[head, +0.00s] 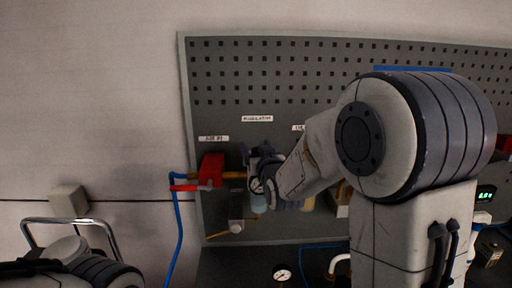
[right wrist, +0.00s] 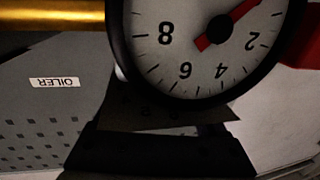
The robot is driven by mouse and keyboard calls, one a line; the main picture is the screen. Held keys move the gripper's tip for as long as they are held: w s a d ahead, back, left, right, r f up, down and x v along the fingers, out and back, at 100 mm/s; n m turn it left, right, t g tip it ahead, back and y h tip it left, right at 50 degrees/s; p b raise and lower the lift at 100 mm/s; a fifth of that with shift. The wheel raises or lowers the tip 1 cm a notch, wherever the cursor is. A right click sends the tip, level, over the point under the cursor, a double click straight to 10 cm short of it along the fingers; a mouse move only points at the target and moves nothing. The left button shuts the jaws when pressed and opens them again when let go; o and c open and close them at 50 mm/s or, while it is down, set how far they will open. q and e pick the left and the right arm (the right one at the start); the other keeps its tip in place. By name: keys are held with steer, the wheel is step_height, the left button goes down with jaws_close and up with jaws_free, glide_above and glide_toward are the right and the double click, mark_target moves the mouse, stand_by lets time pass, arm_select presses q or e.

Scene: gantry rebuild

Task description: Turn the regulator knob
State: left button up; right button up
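The regulator sits on the pegboard below a label that seems to read REGULATOR (head: 257,118). Its knob cannot be made out; my right gripper (head: 258,160) is in front of that spot. A round gauge (head: 257,186) shows just below the gripper. In the right wrist view the gauge's white dial (right wrist: 205,50) fills the upper middle, upside down, with a red needle. Dark gripper parts (right wrist: 160,125) lie right below the dial, very close to it. Whether the fingers are open or closed on something is not clear. My left gripper is outside the frames; only part of that arm shows at bottom left.
A red block (head: 211,168) with a red lever joins the brass pipe left of the regulator. A blue hose (head: 179,230) hangs from it. A second gauge (head: 283,274) lies low in front. The upper pegboard (head: 270,65) is clear.

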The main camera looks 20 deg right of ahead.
jaws_close()
steer(key=shift+h, duration=0.3)
